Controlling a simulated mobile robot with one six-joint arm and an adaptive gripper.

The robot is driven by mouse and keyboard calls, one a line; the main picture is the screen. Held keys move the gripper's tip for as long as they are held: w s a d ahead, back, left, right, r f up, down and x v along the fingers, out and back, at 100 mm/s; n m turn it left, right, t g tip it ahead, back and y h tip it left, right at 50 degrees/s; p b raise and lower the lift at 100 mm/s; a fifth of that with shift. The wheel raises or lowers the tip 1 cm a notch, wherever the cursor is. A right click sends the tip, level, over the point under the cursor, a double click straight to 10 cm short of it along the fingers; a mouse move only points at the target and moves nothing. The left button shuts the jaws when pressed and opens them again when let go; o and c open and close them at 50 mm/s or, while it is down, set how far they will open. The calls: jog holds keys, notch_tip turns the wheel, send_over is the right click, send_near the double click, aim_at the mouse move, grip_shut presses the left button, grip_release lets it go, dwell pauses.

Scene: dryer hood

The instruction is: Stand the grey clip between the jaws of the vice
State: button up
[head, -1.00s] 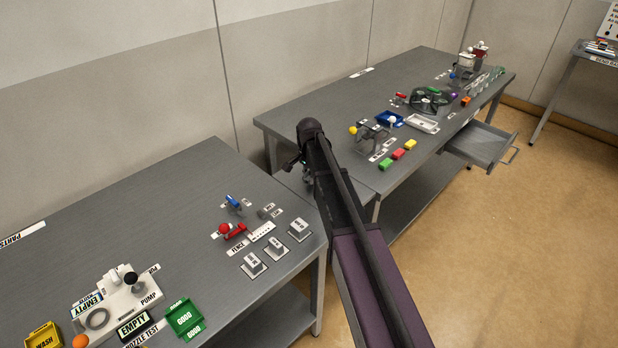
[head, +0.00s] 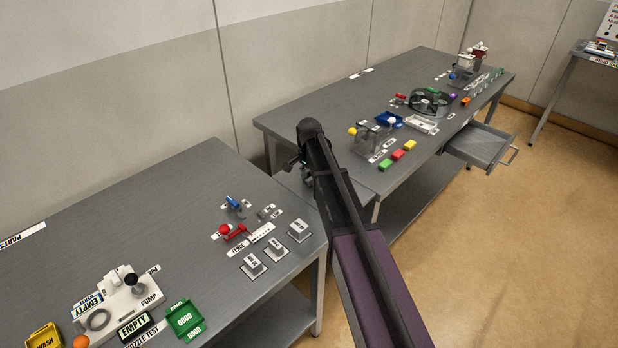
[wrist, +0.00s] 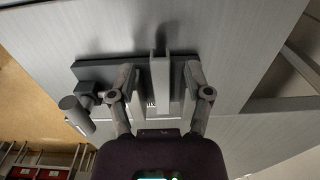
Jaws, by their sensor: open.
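In the wrist view, my gripper (wrist: 160,96) is open, with one finger on each side of an upright light-grey piece that looks like the grey clip (wrist: 160,82). There are gaps between this piece and both fingers. Behind the fingers lies a dark grey block that looks like the vice (wrist: 92,70), with a grey cylindrical handle (wrist: 74,112) at its left. I cannot tell whether the clip stands between the vice jaws or in front of them. In the head view, my arm hides the clip and the vice; part of my gripper (head: 305,172) shows beside the arm.
The left bench (head: 150,215) holds a pump unit (head: 118,298), a green tray (head: 184,320) and several labelled blocks. The right bench (head: 330,108) holds coloured blocks, a blue tray (head: 390,119) and a round dark device (head: 430,101). An open drawer (head: 478,146) juts from its front.

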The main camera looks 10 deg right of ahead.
jog(key=shift+r+p, duration=3.95)
jog(key=shift+r, duration=0.15)
jog(key=s+d+n, duration=0.2)
jog(key=s+n, duration=0.3)
jog(key=s, duration=0.8)
jog(key=s+d+n, duration=0.2)
jog(key=s+n, duration=0.3)
jog(key=s, duration=0.8)
jog(key=shift+s+n, duration=0.35)
jog(key=shift+n, duration=0.05)
jog(key=shift+d, duration=0.1)
jog(key=shift+c, duration=0.6)
